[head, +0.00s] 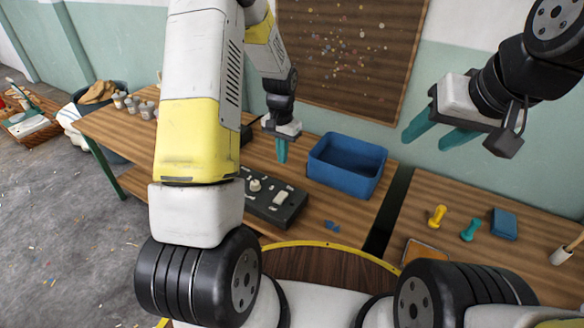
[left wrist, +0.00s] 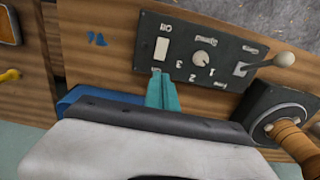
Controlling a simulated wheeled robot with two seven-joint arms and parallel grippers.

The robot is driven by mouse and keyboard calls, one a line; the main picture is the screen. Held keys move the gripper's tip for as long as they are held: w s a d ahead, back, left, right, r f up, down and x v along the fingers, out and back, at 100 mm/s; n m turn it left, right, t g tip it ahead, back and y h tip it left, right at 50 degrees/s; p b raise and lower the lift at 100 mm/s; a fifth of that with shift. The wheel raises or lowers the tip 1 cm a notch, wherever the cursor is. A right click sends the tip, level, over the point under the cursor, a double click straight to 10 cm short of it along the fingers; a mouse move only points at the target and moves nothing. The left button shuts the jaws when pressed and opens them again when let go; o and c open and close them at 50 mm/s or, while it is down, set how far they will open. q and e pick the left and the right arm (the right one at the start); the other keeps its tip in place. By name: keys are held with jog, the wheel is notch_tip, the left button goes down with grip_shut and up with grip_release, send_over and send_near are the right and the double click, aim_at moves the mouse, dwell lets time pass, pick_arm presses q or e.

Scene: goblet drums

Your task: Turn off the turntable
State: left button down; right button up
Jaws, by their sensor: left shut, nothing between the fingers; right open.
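A dark control box (head: 262,207) lies on the wooden workbench, partly hidden by my left arm in the head view. It carries a pale round knob (head: 255,185) and a white rocker switch (head: 282,198). The left wrist view shows the box (left wrist: 228,78) with the rocker switch (left wrist: 162,48), knob (left wrist: 204,58) and a lever (left wrist: 284,60). My left gripper (head: 282,160) is shut and empty; its teal fingertips (left wrist: 157,74) appear close to the box's edge near the switch. Contact cannot be told. My right gripper (head: 428,132) is open and empty, raised at right.
A blue bin (head: 347,165) stands behind and right of the box. A round wooden surface with a yellow rim (head: 330,245) lies at the front; I cannot tell if it is the turntable. Yellow (head: 437,215) and teal (head: 470,230) handled tools stand on the right bench.

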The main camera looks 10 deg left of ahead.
aim_at(283, 194)
pick_arm(q)
jog(key=shift+f, duration=0.1)
notch_tip(283, 194, down, 14)
jog(key=shift+r, duration=0.1)
dwell(0.6)
jog(key=shift+f, duration=0.2)
dwell(0.3)
jog(key=shift+s, duration=0.15)
jog(key=shift+s+a+r, duration=0.25)
jog(key=shift+s+r, duration=0.05)
jog(key=shift+s, duration=0.25)
